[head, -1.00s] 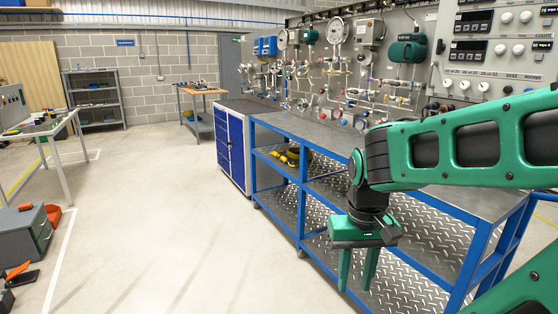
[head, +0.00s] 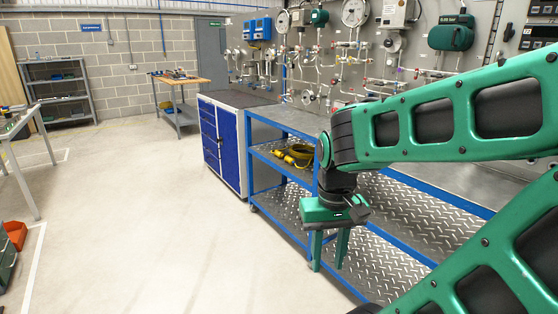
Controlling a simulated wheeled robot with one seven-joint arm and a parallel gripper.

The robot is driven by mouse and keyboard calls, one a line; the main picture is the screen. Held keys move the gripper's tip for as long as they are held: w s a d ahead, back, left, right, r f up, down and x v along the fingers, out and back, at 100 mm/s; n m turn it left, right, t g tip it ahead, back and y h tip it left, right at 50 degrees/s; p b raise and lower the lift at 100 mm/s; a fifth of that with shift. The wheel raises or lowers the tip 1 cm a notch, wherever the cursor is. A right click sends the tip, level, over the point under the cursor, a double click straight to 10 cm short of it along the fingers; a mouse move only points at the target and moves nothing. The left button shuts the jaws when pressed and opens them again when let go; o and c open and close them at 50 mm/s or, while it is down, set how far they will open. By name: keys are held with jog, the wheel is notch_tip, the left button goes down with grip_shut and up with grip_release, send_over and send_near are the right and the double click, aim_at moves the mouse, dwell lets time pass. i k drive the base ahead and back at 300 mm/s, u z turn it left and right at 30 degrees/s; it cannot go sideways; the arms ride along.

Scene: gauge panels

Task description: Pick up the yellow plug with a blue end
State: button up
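I cannot make out a yellow plug with a blue end in the head view. A coil of yellow cable or hose (head: 297,155) lies on the middle shelf of the blue-framed trolley (head: 270,150); whether a plug is part of it is too small to tell. My gripper (head: 328,266) points down in front of the trolley, to the right of and nearer than the yellow coil. Its two green fingers are apart with nothing between them. My arm hides part of the trolley top and shelves.
A blue and white cabinet (head: 222,145) stands beside the trolley's far end. A wooden-topped workbench (head: 180,82) and grey shelving (head: 55,88) are farther back. Gauge panels (head: 330,60) line the right wall. The pale floor (head: 130,210) at left is open.

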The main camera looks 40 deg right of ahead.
aim_at(288, 159)
jog(key=u, duration=0.2)
jog(key=i, duration=0.15)
jog(key=z, duration=1.4)
jog(key=i, duration=1)
jog(key=u, duration=0.05)
jog(key=k, duration=0.35)
jog(key=u, duration=0.65)
jog(key=i, duration=1.85)
jog(key=z, duration=0.3)
